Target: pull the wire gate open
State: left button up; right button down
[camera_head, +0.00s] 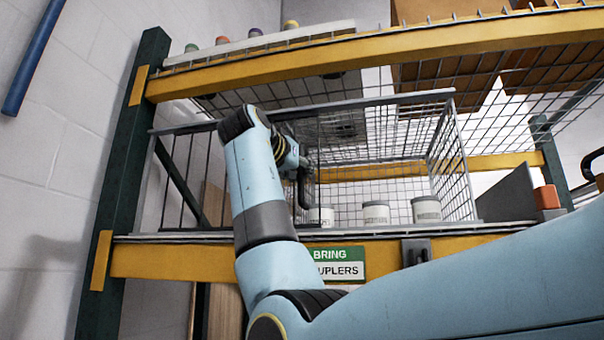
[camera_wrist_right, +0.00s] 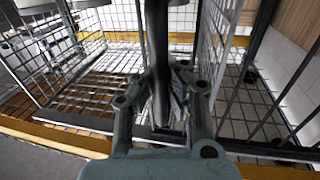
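The wire cage (camera_head: 452,165) sits on the lower yellow beam of a rack. A panel of upright bars (camera_head: 185,180) shows at its left, and I cannot tell how far the wire gate is swung. My right gripper (camera_head: 303,172) is at the front of the cage, partly hidden by my right wrist. In the right wrist view, its fingers (camera_wrist_right: 160,85) close in on both sides of a dark upright bar (camera_wrist_right: 156,35), which appears to be the gate's handle. My left gripper is out of view.
Three white jars (camera_head: 376,213) stand in the cage. A green-and-white sign (camera_head: 338,262) and a dark latch-like part (camera_head: 416,251) are on the lower beam. A green post (camera_head: 120,180) stands at the left and a yellow beam (camera_head: 370,58) crosses above.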

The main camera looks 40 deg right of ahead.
jog(key=c, duration=1.5)
grip_release()
jog(key=shift+s+a+f, duration=0.1)
jog(key=shift+a, duration=0.25)
jog(key=shift+o, duration=1.1)
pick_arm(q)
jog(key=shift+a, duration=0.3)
pick_arm(e)
jog(key=shift+d, duration=0.2)
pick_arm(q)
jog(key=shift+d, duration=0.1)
pick_arm(e)
jog(key=v, duration=0.7)
jog(key=shift+a, duration=0.2)
jog(key=shift+s, duration=0.1)
